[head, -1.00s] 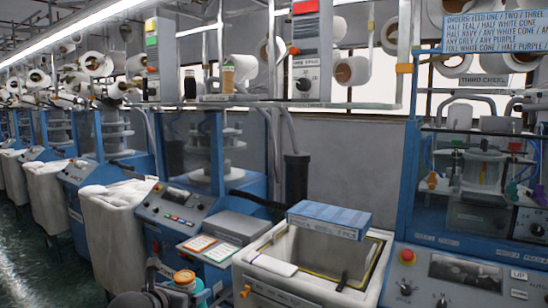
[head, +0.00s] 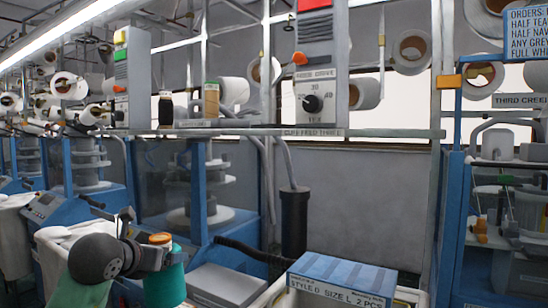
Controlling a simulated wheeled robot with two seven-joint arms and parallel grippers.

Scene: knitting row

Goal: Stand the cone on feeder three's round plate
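A teal cone with an orange top (head: 165,278) is near the bottom left of the head view. My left gripper (head: 155,256), dark and rounded at the wrist, has its fingers against the cone's upper part and appears shut on it. A shelf edge labelled "CUFF FEED THREE" (head: 312,132) runs across the middle, below a grey dial unit (head: 316,100). I cannot make out a round plate on it. My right gripper is not in view.
A dark spool (head: 166,108) and a tan cone (head: 211,100) stand on the shelf's left part. A blue "STYLE D" box (head: 340,278) sits at the bottom. A black post (head: 294,222) rises behind it. The shelf right of the dial unit looks bare.

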